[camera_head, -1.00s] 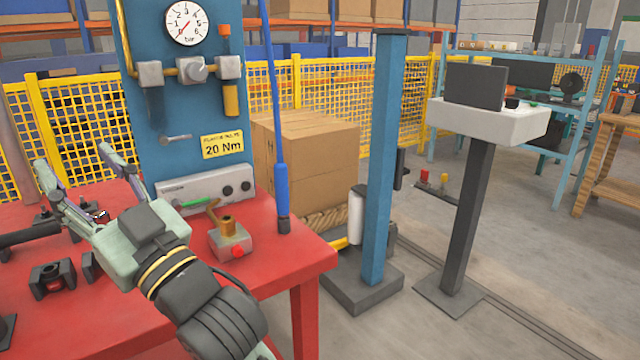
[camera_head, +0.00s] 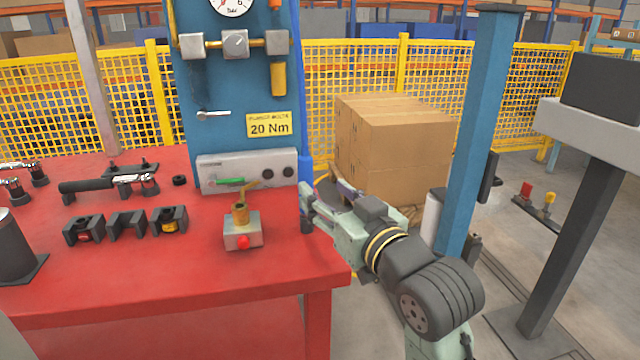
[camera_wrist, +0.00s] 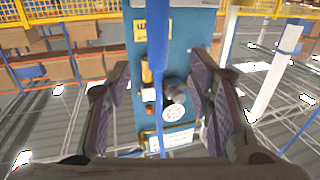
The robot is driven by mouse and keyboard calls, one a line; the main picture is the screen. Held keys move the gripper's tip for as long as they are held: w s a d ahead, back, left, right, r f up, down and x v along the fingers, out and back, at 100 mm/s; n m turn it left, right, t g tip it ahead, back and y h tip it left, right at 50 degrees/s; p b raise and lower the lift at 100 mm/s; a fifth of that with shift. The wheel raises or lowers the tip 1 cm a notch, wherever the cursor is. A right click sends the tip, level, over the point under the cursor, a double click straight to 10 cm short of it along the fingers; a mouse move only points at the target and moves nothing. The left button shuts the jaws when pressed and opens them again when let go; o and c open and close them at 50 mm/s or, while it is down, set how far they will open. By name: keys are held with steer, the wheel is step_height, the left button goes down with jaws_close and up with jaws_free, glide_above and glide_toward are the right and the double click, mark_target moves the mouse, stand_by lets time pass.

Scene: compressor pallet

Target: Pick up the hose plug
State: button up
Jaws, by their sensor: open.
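The hose plug is the dark end piece (camera_head: 307,224) below the blue grip (camera_head: 305,172) of a hanging blue hose. It hangs upright beside the right side of the blue panel, over the red table's right edge. My gripper (camera_head: 326,190) is at the lower end of the hose, with one finger partly covering it. In the wrist view the open fingers of my gripper (camera_wrist: 163,95) stand on either side of the blue hose (camera_wrist: 162,30); the dark end is not visible there.
The blue panel (camera_head: 232,75) stands at the back of the red table (camera_head: 130,270). A small metal block with a red button (camera_head: 243,232) sits left of my gripper. Black holders (camera_head: 125,225) are farther left. Cardboard boxes (camera_head: 395,150) and a blue post (camera_head: 480,130) stand right.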

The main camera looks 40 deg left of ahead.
mark_target(309, 178)
steer(key=x, duration=0.4)
steer(key=shift+s, duration=0.15)
steer(key=shift+w+f+p+x, duration=0.15)
steer(key=shift+p+x, duration=0.15)
steer(key=shift+x, duration=1.05)
steer(key=shift+w+f+p+x, duration=0.15)
steer(key=shift+p+x, duration=0.15)
steer(key=shift+x, duration=1.1)
steer(key=shift+d, duration=0.15)
steer(key=shift+c, duration=0.2)
jaws_close()
